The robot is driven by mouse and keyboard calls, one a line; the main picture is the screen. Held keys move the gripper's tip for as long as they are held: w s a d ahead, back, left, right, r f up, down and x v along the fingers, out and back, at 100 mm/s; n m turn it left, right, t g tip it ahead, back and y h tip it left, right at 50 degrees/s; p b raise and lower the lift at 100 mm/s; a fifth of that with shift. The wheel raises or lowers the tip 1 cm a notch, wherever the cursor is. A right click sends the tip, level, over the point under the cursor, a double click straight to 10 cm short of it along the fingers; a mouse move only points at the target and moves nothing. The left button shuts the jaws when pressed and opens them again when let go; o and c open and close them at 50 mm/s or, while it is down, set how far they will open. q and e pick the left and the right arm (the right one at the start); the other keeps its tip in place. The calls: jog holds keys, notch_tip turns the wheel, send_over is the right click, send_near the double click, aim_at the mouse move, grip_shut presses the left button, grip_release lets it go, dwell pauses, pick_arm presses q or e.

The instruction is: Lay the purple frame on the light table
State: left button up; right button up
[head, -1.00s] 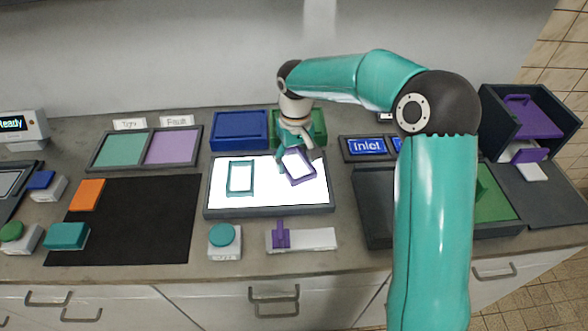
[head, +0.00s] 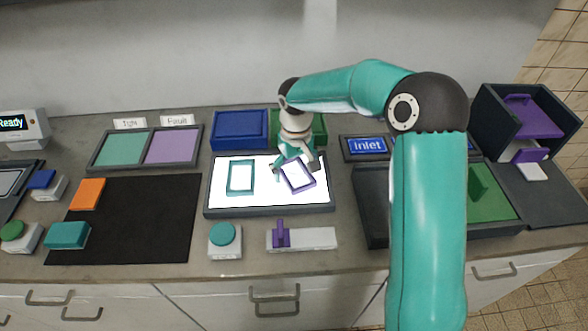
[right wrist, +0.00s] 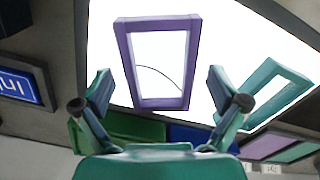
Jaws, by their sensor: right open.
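The purple frame (head: 304,187) lies slightly turned on the right half of the lit white light table (head: 262,204). It also shows in the right wrist view (right wrist: 162,103), against the bright surface, with a thin dark curved line inside its opening. My right gripper (head: 296,168) is open at the far end of the purple frame. In the right wrist view its two fingers (right wrist: 160,88) stand apart on either side of the frame's near end, with gaps to it. A teal frame (head: 230,180) lies on the table's left half. My left gripper is not in view.
Blue (head: 239,130) and green (head: 318,128) bins stand behind the light table. A teal round button (head: 222,235) and a purple-levered switch (head: 305,239) stand in front. A black mat (head: 130,230) is at left. My right arm covers part of the right side.

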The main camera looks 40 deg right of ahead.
aim_at(295, 172)
notch_tip(295, 172, up, 12)
dwell(0.6)
dwell(0.5)
